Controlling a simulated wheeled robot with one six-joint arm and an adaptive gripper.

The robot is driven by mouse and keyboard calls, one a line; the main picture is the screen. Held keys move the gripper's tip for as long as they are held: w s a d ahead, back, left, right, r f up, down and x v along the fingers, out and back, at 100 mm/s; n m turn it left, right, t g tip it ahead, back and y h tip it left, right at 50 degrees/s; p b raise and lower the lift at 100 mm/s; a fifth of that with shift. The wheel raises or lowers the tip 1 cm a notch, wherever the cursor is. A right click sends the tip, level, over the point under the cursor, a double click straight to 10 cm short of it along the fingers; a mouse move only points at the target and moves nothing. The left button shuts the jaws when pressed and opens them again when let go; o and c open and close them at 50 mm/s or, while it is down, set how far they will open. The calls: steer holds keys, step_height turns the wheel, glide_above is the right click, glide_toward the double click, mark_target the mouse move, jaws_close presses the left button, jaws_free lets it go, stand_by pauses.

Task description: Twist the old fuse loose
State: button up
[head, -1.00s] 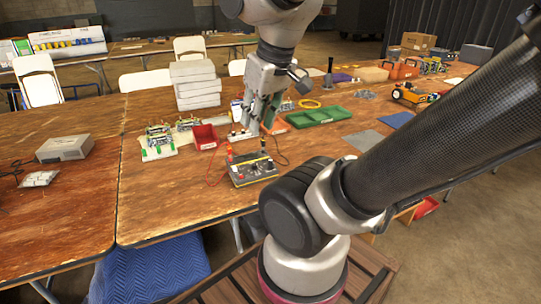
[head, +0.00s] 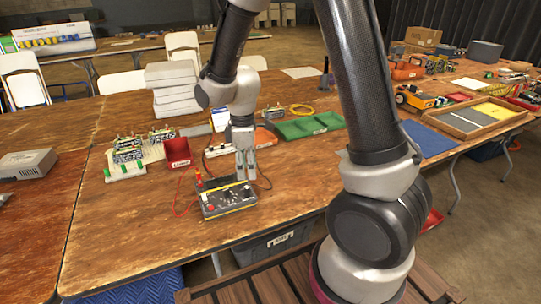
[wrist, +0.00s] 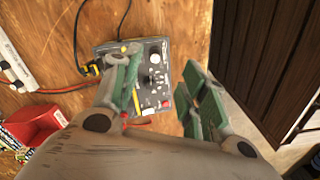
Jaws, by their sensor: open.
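The charger (head: 229,207) is a dark grey box with yellow edging on the wooden table, with small knobs and a red terminal on it. I cannot tell for sure which part is the old fuse. My gripper (head: 244,177) points down just above the back right part of the charger. In the wrist view its green-padded fingers (wrist: 160,65) are spread, with part of the panel showing between them and nothing held.
A white power strip (head: 222,149), a red bin (head: 177,150) and a green tray (head: 305,126) stand behind the charger. Red and black cables run beside it. Circuit boards (head: 128,153) are at the left. The table in front of the charger is mostly clear.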

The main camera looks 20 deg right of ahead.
mark_target(247, 187)
steer(key=shift+w+a+n, duration=0.2)
steer(key=shift+w+n, duration=0.1)
steer(key=shift+n, duration=0.3)
steer(key=shift+d+f, duration=0.1)
steer(key=shift+f, duration=0.25)
step_height(247, 187, down, 7)
steer(key=shift+f, duration=0.1)
steer(key=c, duration=0.9)
